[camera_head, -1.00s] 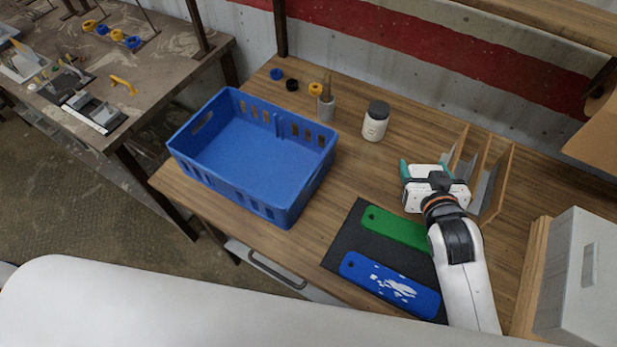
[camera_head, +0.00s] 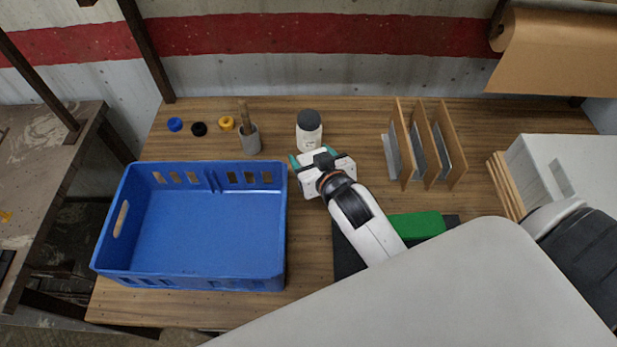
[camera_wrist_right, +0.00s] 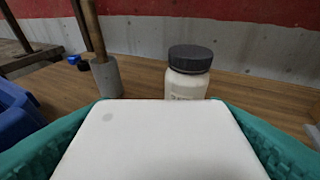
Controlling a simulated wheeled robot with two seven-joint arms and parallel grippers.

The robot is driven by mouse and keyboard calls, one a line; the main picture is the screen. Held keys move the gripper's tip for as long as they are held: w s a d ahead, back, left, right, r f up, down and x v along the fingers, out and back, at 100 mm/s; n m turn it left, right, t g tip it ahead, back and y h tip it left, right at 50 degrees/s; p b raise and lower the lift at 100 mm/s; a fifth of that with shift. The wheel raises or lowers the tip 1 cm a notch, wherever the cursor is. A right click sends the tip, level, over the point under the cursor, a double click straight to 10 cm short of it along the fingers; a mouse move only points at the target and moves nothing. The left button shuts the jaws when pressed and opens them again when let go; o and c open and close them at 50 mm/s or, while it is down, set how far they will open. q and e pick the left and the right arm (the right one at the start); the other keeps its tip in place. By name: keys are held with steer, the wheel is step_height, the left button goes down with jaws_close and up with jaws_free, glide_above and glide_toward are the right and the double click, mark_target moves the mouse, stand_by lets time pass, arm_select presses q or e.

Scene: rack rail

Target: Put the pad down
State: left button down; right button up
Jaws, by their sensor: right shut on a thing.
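A white pad (camera_wrist_right: 155,140) with a faint grey spot fills the lower middle of the right wrist view, between the teal fingers. My right gripper (camera_head: 311,156) is shut on it, just in front of the white jar and to the right of the blue crate's far right corner. In the head view the gripper mostly hides the pad, and I cannot tell its height over the table. My left gripper is not in view.
A dark-lidded jar (camera_head: 309,130) stands just beyond the gripper. A brush cup (camera_head: 249,139) and a blue crate (camera_head: 288,225) are to the left. A wooden rack (camera_head: 447,150) is to the right. A green board (camera_head: 417,226) lies on a dark mat (camera_head: 346,256).

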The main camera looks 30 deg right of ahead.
step_height(320, 180, down, 3)
steer(key=shift+w+a+r, duration=0.1)
steer(key=shift+f, duration=2.25)
steer(key=shift+f, duration=0.15)
steer(key=o, duration=0.7)
steer(key=b+v, duration=0.1)
steer(key=v, duration=1)
steer(key=shift+s+r, duration=0.4)
steer(key=shift+s, duration=0.1)
steer(key=shift+f, duration=0.1)
